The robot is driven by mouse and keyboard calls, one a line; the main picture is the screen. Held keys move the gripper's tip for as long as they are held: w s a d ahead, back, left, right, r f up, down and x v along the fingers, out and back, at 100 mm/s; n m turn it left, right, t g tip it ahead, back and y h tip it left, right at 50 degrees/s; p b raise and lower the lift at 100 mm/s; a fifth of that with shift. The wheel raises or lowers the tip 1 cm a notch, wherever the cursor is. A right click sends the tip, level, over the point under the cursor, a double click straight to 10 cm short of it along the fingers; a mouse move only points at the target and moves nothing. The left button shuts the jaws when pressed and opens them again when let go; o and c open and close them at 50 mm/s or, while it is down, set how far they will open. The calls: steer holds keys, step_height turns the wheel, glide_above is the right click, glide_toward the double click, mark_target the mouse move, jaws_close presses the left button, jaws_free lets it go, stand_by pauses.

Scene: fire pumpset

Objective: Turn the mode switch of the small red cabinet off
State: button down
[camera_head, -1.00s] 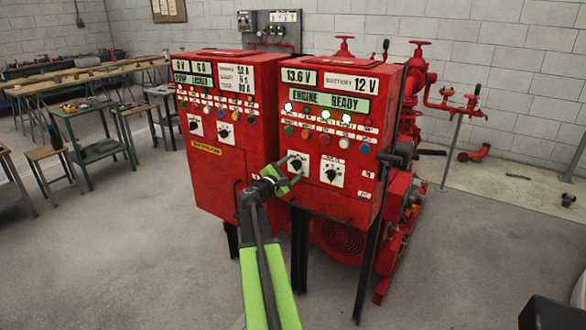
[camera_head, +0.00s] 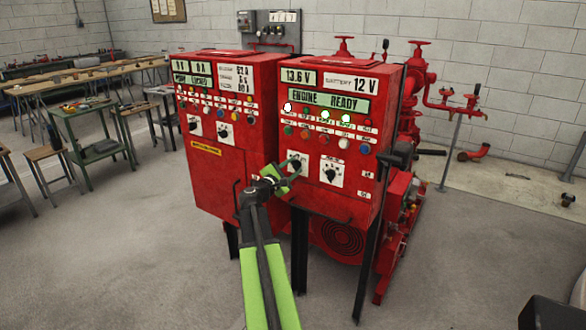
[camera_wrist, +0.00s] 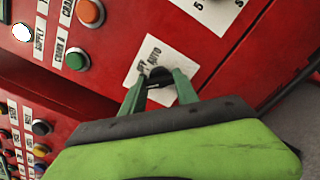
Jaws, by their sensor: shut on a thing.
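The small red cabinet (camera_head: 335,197) stands right of the larger red cabinet, its display reading ENGINE READY. Its lower front carries two black knobs on white plates. The left knob (camera_head: 295,163) is the mode switch, with AUTO readable on its plate (camera_wrist: 150,62) in the wrist view. My gripper (camera_head: 291,173) is at this left knob, its green fingers on either side of it. In the wrist view my gripper (camera_wrist: 160,87) is shut on the dark knob, which is mostly hidden between the fingertips. The knob's exact pointing direction cannot be told.
The right knob (camera_head: 330,173) sits close beside the gripped one. Push buttons and lit lamps (camera_head: 325,117) lie above. The larger red cabinet (camera_head: 218,175) stands close on the left. Red pump pipework (camera_head: 417,85) is behind on the right. The floor in front is clear.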

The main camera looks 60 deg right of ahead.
steer(key=shift+a, duration=0.1)
steer(key=shift+f+m, duration=0.1)
steer(key=shift+m, duration=4.2)
steer(key=c, duration=0.9)
jaws_free()
